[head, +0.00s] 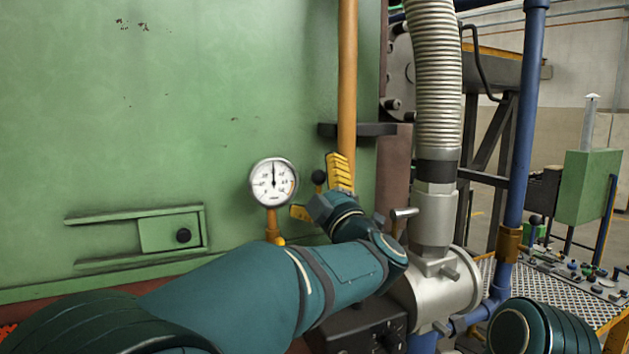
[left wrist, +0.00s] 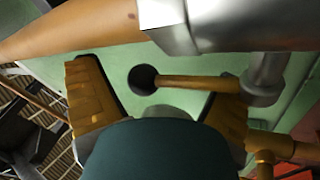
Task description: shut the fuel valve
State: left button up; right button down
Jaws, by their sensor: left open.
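The fuel valve's lever (left wrist: 195,83) is an orange-yellow bar with a round black knob (left wrist: 143,80) at its end and a grey hub (left wrist: 262,88) at the other. In the left wrist view it runs roughly alongside the grey metal valve body (left wrist: 220,25) on the yellow pipe (left wrist: 70,28). My left gripper (left wrist: 150,82) is open, with the knob and part of the lever between its yellow fingers; I cannot tell whether they touch. In the head view the knob (head: 319,177) shows between the fingers of my left gripper (head: 316,184); my wrist hides most of the valve. My right gripper is out of view.
A round gauge (head: 273,182) stands just left of my left gripper. The green furnace wall (head: 190,110) is close behind, with a latch (head: 170,232). A ribbed metal hose (head: 435,80) and blue pipe (head: 524,120) stand to the right, beyond them a control panel (head: 580,275).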

pick_arm(q)
jog(key=c, duration=1.5)
jog(key=shift+o, duration=0.2)
jog(key=shift+f, duration=0.1)
